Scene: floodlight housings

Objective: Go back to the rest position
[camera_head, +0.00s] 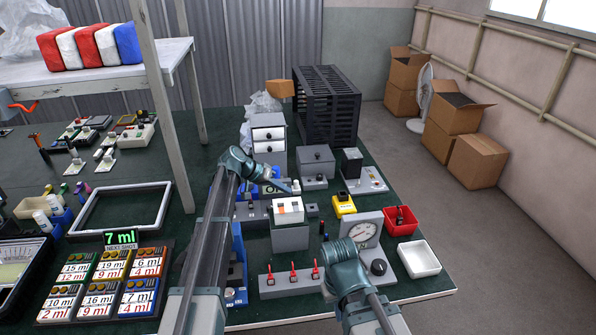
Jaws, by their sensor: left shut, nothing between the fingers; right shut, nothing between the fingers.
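My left arm comes in from the bottom and reaches over the green table. My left gripper (285,187) is shut and empty, pointing right, just above and behind a small white box with an orange mark (288,210) on a grey block. I cannot tell whether it touches anything. My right arm comes in from the bottom right. My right gripper (343,262) is at the table's front part, beside a grey gauge box (362,232); its fingertips are hard to make out from above.
Near the grippers are a yellow box (344,205), a red bin (401,222), a white tray (418,259) and a panel with red switches (292,280). A black slotted crate (327,105) stands at the back. A shelf post (165,110) rises left of my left arm.

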